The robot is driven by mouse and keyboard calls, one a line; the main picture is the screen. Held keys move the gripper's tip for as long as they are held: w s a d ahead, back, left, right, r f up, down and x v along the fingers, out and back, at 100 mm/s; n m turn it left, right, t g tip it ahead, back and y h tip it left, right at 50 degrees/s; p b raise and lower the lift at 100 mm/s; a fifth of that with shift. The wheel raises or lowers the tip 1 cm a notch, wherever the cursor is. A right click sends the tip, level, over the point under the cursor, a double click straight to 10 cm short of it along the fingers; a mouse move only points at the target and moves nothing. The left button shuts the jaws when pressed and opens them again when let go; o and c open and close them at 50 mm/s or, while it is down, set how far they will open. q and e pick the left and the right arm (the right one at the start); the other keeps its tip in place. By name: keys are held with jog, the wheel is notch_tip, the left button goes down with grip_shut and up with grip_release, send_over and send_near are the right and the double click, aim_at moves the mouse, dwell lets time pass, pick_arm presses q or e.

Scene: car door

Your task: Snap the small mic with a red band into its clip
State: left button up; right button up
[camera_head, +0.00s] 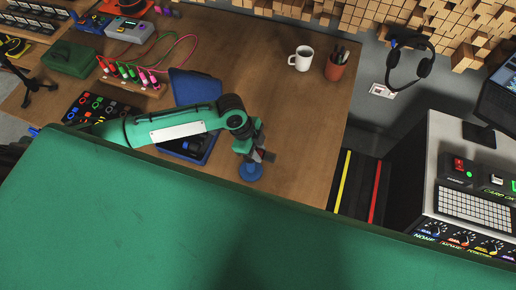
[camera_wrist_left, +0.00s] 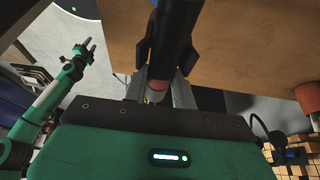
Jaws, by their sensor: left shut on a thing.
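My left gripper (camera_head: 258,155) is above the wooden table near its front edge. In the left wrist view its fingers (camera_wrist_left: 165,62) are closed on both sides of a dark cylinder, the mic (camera_wrist_left: 172,35). A reddish band (camera_wrist_left: 157,96) shows at the mic's near end. In the head view the mic is mostly hidden by the gripper. A round blue piece (camera_head: 250,172) shows just under the gripper; I cannot tell whether it is the clip's base or whether the mic touches it. My right gripper (camera_wrist_left: 87,47) shows small in the left wrist view, its fingertips apart and empty.
An open blue case (camera_head: 193,85) lies under my left arm. A white mug (camera_head: 301,59) and a pen pot (camera_head: 336,66) stand at the back right. The table (camera_head: 290,125) is bare between them and my gripper. A grey console (camera_head: 455,140) stands at the right.

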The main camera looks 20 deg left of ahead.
pick_arm(q)
jog(key=o, duration=1.1)
jog(key=shift+f, duration=0.1)
jog(key=b+v, duration=0.3)
jog(key=v, duration=1.1)
jog(key=shift+b, duration=0.4)
jog(key=shift+f, duration=0.1)
